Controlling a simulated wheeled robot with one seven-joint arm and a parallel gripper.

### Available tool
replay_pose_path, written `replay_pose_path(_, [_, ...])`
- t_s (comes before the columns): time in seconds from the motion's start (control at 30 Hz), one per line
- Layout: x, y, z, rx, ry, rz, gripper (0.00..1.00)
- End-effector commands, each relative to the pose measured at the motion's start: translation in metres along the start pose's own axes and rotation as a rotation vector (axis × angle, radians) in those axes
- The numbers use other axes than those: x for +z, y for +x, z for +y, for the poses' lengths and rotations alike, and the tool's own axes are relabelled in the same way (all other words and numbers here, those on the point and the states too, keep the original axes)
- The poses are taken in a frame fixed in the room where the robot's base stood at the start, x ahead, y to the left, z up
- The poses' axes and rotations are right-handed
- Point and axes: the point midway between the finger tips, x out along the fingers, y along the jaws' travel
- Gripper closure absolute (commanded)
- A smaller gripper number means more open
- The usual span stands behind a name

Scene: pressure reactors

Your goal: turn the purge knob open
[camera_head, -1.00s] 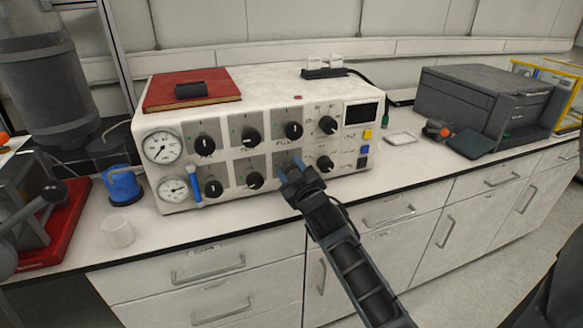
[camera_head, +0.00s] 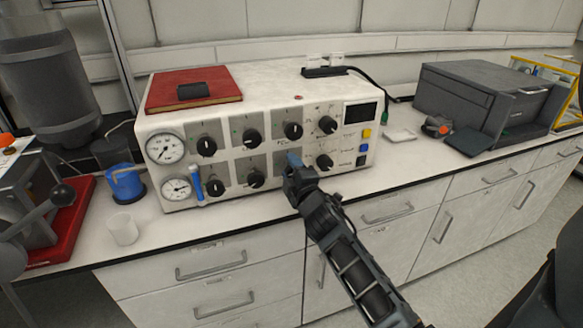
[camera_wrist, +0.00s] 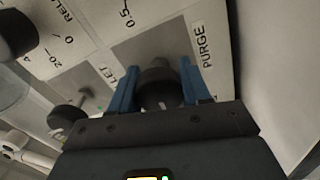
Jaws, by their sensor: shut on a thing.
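The purge knob (camera_wrist: 160,82) is a dark round knob on a grey plate, beside the printed PURGE label (camera_wrist: 202,45) in the wrist view. My gripper (camera_wrist: 158,90) has one blue finger on each side of it and is shut on it. In the head view my gripper (camera_head: 294,161) is at the lower row of the white control box (camera_head: 270,97), and it hides the purge knob there.
Other black knobs sit close by, one to the left (camera_head: 256,179) and one to the right (camera_head: 324,162). Two gauges and a blue-handled part (camera_head: 197,184) are at the box's left. A white cup (camera_head: 123,229) stands on the counter. The counter strip before the box is clear.

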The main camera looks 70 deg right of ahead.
Motion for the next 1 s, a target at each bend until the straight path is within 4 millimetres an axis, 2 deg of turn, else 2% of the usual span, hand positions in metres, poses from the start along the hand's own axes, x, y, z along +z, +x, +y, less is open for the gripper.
replay_pose_path(0.3, [-0.0030, 0.0001, 0.0002, 0.001, -0.076, 0.006, 0.83])
replay_pose_path(0.73, [-0.0033, 0.0001, -0.0002, 0.001, -0.081, 0.006, 0.83])
replay_pose_path(0.77, [-0.0033, 0.0001, -0.0002, 0.001, -0.081, 0.007, 0.50])
replay_pose_path(1.0, [-0.0017, 0.0000, -0.0003, 0.000, -0.081, 0.003, 0.28])
